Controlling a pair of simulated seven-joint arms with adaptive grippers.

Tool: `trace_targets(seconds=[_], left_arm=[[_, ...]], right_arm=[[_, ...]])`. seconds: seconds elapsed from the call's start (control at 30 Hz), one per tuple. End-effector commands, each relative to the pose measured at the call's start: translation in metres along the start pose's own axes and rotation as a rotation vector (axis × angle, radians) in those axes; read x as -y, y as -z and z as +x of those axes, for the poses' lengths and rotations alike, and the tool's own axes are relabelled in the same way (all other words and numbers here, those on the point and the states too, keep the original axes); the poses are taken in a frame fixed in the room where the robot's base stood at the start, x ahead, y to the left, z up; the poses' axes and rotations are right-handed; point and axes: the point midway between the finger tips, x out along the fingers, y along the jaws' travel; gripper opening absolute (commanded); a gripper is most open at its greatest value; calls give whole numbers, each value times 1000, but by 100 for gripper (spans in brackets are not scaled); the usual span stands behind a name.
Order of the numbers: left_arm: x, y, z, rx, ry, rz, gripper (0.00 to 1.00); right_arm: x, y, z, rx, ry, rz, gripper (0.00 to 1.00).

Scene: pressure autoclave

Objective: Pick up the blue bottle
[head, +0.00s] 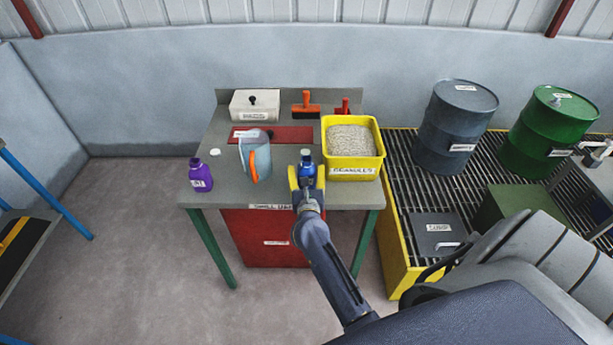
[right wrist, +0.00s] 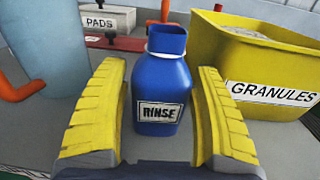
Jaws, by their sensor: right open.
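The blue bottle (head: 307,167) stands upright on the grey table near its front edge. In the right wrist view the blue bottle (right wrist: 162,80) shows a white label reading "RINSE" and an open-looking blue neck. My right gripper (head: 306,178) is open, with its yellow fingers on the left and right of the bottle. My left gripper is not in view.
A yellow tub of granules (head: 353,172) stands close right of the bottle. A grey-blue jug with an orange handle (head: 255,155) and a purple bottle (head: 201,176) stand to the left. A white pads box (head: 254,105) is at the back. Drums (head: 456,125) stand on the right grating.

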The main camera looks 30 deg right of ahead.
Motion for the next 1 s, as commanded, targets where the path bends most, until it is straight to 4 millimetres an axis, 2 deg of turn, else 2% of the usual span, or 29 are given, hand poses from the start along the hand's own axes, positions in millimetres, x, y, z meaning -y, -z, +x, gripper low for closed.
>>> trace_targets(seconds=[0.17,0.63,1.0], left_arm=[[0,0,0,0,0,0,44],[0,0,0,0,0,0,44],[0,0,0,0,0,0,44]], right_arm=[[1,-1,1,2,1,-1,67],[0,-1,0,2,0,0,12],[0,-5,0,4,0,1,11]])
